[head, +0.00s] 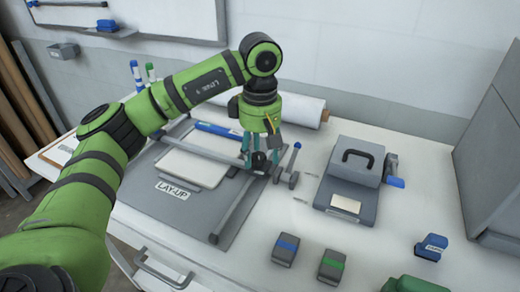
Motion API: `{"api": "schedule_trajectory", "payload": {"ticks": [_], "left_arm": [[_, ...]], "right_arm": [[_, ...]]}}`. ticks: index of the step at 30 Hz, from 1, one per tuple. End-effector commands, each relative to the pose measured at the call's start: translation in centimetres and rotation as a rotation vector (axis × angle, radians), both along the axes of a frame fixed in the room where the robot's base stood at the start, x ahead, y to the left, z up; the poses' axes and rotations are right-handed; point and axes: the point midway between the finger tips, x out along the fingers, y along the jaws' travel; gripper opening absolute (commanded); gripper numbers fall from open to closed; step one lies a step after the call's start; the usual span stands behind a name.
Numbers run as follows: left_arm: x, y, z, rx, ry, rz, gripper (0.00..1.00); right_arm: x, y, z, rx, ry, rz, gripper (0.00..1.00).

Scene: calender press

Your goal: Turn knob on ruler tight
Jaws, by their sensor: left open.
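The ruler (232,212) is a long grey bar lying across the grey lay-up mat (140,189), running from its front edge up to my left gripper. A dark round knob (259,160) sits near the ruler's far end. My left gripper (262,158) points down over the knob from above, with its teal fingers apart on either side of it. I cannot tell whether the fingers touch the knob, and they partly hide it. My right gripper is not in view.
A small grey lever with a blue tip (292,165) stands just right of the gripper. A grey press with a black handle (350,178) is further right. Two small blocks (286,250) (331,266) lie in front. A white roll (300,112) lies behind.

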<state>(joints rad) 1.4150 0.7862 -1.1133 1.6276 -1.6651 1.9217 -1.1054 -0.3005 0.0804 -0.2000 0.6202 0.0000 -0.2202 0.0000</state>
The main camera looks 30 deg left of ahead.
Motion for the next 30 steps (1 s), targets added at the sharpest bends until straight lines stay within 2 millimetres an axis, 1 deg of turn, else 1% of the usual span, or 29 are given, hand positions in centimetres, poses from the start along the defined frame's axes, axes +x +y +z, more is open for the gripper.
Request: {"api": "schedule_trajectory", "payload": {"ticks": [4, 7, 15, 21, 25, 30], "left_arm": [[0.1, 0.1, 0.6, 0.000, -0.002, 0.002, 0.56], [0.1, 0.0, 1.8, -0.002, -0.005, 0.002, 0.56], [0.1, 0.0, 7.6, 0.002, -0.006, 0.001, 0.56], [0.1, -0.1, 10.5, 0.002, -0.004, 0.001, 0.56], [0.1, -0.1, 11.6, 0.002, -0.002, 0.000, 0.56], [0.0, -0.1, 12.0, 0.000, 0.001, -0.001, 0.56]], "right_arm": [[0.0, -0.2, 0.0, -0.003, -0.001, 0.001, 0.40], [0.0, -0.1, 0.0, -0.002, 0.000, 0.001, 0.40], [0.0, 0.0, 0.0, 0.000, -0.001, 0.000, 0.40], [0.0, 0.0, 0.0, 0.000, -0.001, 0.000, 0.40], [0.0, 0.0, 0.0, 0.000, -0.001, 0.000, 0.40], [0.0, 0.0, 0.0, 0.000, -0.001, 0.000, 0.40]]}}
